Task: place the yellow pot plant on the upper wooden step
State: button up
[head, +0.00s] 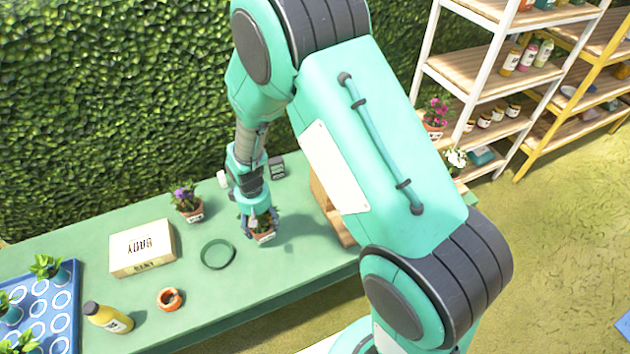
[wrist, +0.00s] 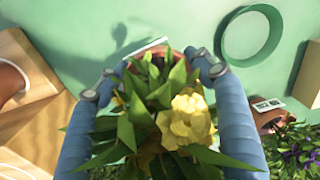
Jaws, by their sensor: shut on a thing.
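The yellow pot plant (wrist: 190,120) has yellow blooms, green leaves and a terracotta pot. It also shows low over the green table in the head view (head: 262,237); I cannot tell whether it touches the table. My gripper (head: 259,222) is shut on its pot, with one finger on each side in the wrist view (wrist: 158,74). The wooden steps (head: 343,232) stand to the right of the pot in the head view, largely hidden behind my arm. They show at the left in the wrist view (wrist: 35,75), with part of a pot (wrist: 10,82) on them.
Shelves (head: 480,75) stand at the right. A hedge is behind.

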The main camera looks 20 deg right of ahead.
jog(key=shift+d+r, duration=0.1)
jog(key=s+d+r+p, duration=0.2)
jog(key=d+r, duration=0.3)
jog(key=d, duration=0.4)
jog(key=s+d+r+m+p, duration=0.1)
jog(key=s+d+r+p, duration=0.1)
jog(key=d+r, duration=0.4)
jog(key=s+d+r+p, duration=0.2)
jog(key=d+r, duration=0.3)
jog(key=d, duration=0.7)
jog(key=shift+s+d+r+m, duration=0.3)
jog(key=shift+s, duration=0.35)
jog(key=w+d, duration=0.2)
jog(key=w, duration=0.5)
jog(key=w+d+f, duration=0.1)
jog(key=w+d, duration=0.1)
jog(key=w, duration=0.6)
jog(key=shift+w+d+f, duration=0.2)
jog(key=shift+d, duration=0.1)
jog(key=shift+f, duration=0.1)
jog(key=shift+f+b, duration=0.3)
jog(key=shift+f, duration=1.4)
